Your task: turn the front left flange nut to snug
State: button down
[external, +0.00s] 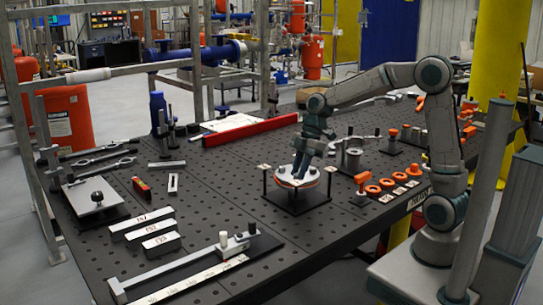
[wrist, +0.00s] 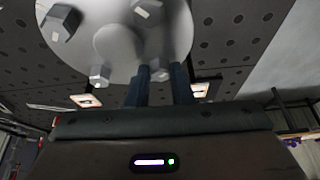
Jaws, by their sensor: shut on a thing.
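The round flange (external: 312,183) has an orange-red edge and stands on a dark square base plate (external: 297,205) in the middle of the bench. In the wrist view its pale face (wrist: 120,45) carries several hex nuts, including one at the upper left (wrist: 60,22) and one lower down (wrist: 100,74). My gripper (external: 301,170) points down onto the flange. In the wrist view its two blue fingers (wrist: 161,82) are shut on a flange nut (wrist: 157,68) at the flange's edge. I cannot tell from the views which position name this nut has.
Small tags on posts stand beside the flange, left (external: 264,167) and right (external: 332,169). Orange rings (external: 373,190) and an orange-topped part (external: 362,180) lie to the right. A red beam (external: 250,130) lies behind. Bare perforated bench lies left of the flange.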

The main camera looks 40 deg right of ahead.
jog(key=m+b, duration=0.1)
jog(key=m+t+b, duration=0.1)
jog(key=m, duration=0.1)
jog(key=shift+s+f+m, duration=0.1)
jog(key=shift+s+m, duration=0.05)
jog(key=shift+m, duration=0.15)
jog(key=m+t+b, duration=0.1)
jog(key=m, duration=0.1)
jog(key=m+t+h, duration=0.1)
jog(key=m, duration=0.1)
jog(key=shift+s+a+b, duration=0.15)
jog(key=shift+s+b, duration=0.05)
jog(key=shift+b, duration=0.2)
jog(key=m, duration=0.2)
jog(key=m+t+h+b, duration=0.1)
jog(key=m, duration=0.2)
jog(key=shift+s+a, duration=0.1)
jog(key=shift+a, duration=0.1)
jog(key=shift+a+m+h+b, duration=0.15)
jog(key=shift+m+h+b, duration=0.9)
jog(key=shift+m, duration=0.75)
jog(key=shift+r, duration=0.25)
jog(key=c, duration=1.3)
grip_release()
jog(key=shift+f, duration=0.1)
jog(key=v, duration=1.4)
jog(key=shift+s+f+p, duration=0.15)
jog(key=shift+s+p, duration=0.05)
jog(key=shift+p, duration=0.2)
